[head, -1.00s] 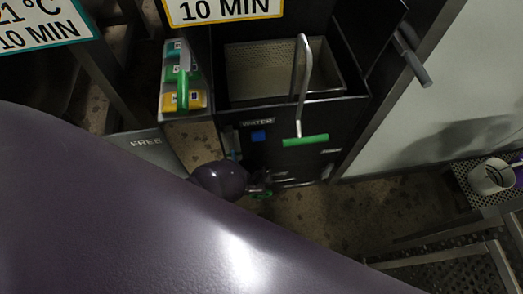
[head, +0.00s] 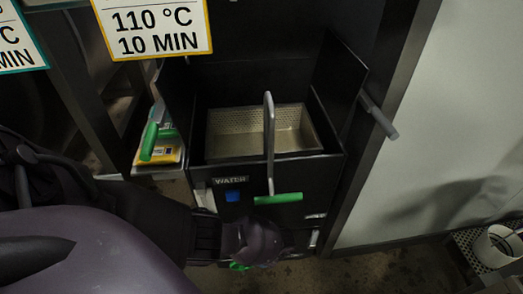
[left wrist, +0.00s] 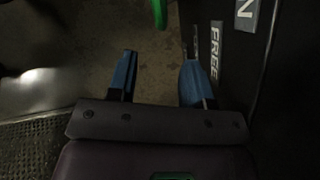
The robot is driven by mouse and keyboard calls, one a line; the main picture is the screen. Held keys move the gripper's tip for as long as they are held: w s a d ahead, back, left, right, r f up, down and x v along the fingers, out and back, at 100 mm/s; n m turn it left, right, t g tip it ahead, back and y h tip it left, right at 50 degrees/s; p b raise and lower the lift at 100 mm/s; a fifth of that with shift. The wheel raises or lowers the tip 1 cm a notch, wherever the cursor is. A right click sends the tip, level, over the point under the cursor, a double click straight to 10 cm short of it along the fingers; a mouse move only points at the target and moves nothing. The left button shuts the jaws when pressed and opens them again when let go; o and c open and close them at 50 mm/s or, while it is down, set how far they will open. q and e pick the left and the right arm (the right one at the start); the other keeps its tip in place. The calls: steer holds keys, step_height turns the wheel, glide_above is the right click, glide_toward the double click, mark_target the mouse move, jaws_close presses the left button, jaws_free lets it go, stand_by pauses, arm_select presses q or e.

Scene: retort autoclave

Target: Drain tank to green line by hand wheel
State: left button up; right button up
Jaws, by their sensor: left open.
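The tank (head: 328,168) is an open black box labelled WATER, with a perforated metal basket inside. A green line and the water level cannot be made out. A small green part (head: 238,266) shows low on the tank's front, mostly hidden by my arm; I cannot tell if it is the hand wheel. My right gripper is not in view.
A hook with a green grip (head: 278,199) hangs over the tank's front. A tray with green and yellow items (head: 165,155) stands left. A white cup (head: 497,244) stands on a perforated shelf at right. Floor between is clear.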

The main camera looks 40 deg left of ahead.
arm_select(q)
steer(key=b+x, duration=0.1)
steer(key=x, duration=0.2)
steer(key=b+x, duration=0.1)
steer(key=x, duration=0.2)
steer(key=b+x, duration=0.2)
steer(key=x, duration=0.1)
steer(key=shift+s+d+r, duration=0.1)
steer(key=shift+s, duration=0.15)
steer(key=shift+f, duration=0.35)
steer(key=shift+a+f+b, duration=0.3)
steer(key=shift+f+b, duration=0.1)
steer(key=shift+b, duration=0.05)
steer(key=shift+w, duration=0.1)
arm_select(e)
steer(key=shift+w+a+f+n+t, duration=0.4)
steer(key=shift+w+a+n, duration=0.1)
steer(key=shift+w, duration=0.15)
arm_select(q)
steer(key=shift+r, duration=0.1)
steer(key=c, duration=0.7)
steer(key=shift+w+a+r, duration=0.1)
steer(key=shift+w+a, duration=0.05)
steer(key=shift+c, duration=0.4)
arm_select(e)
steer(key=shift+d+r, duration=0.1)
